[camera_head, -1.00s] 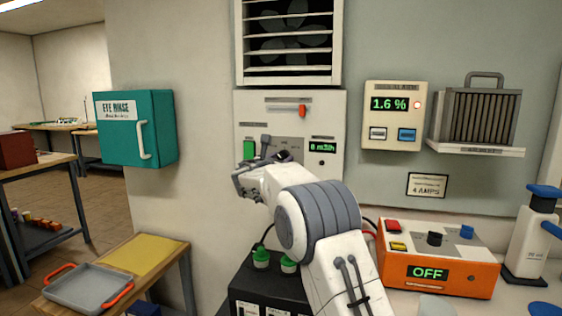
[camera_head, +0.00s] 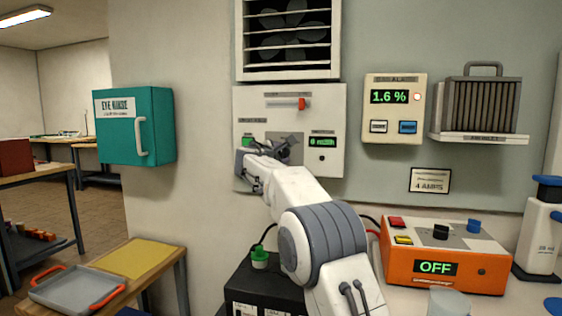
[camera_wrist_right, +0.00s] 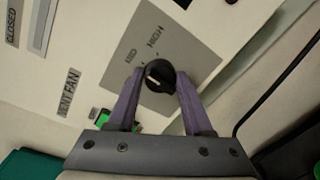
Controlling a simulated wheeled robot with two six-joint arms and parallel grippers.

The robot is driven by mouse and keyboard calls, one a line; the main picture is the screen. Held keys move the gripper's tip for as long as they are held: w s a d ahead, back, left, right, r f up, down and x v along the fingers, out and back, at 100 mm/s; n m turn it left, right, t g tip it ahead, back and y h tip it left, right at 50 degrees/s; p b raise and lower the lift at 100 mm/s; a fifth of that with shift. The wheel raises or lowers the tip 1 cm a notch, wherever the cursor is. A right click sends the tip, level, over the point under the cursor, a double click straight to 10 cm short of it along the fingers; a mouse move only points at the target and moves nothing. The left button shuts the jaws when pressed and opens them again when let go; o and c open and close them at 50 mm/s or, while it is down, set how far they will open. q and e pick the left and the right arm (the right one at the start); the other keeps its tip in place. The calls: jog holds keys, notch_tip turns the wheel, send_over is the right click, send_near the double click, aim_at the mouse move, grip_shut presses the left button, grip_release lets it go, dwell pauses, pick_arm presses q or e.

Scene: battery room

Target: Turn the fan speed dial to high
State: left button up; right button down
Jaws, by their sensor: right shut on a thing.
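The fan speed dial (camera_wrist_right: 159,75) is a round black knob on a grey plate marked MID and HIGH, on the white vent fan panel (camera_head: 270,100). My right gripper (camera_wrist_right: 161,77) is shut on the dial, with one purple finger on each side of it. A pale mark shows on the knob, but I cannot tell exactly which label it points at. In the head view my right gripper (camera_head: 276,150) is at the panel and hides most of the dial. A display (camera_head: 322,142) on the panel appears to read 0. My left gripper is not in view.
A fan grille (camera_head: 288,75) is above the panel. An orange box (camera_head: 400,266) reading OFF and a black battery (camera_head: 256,286) stand below.

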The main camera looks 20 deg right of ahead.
jog(key=m+b, duration=0.2)
jog(key=m, duration=0.1)
jog(key=m+b, duration=0.1)
jog(key=m, duration=0.1)
jog(key=shift+d+f, duration=0.1)
jog(key=shift+f, duration=0.2)
jog(key=shift+m+y+b, duration=0.3)
jog(key=shift+m+b, duration=0.4)
jog(key=shift+m, duration=1)
jog(key=shift+r, duration=0.1)
jog(key=shift+c, duration=1.6)
grip_release()
jog(key=shift+r, duration=0.1)
jog(key=shift+s, duration=0.1)
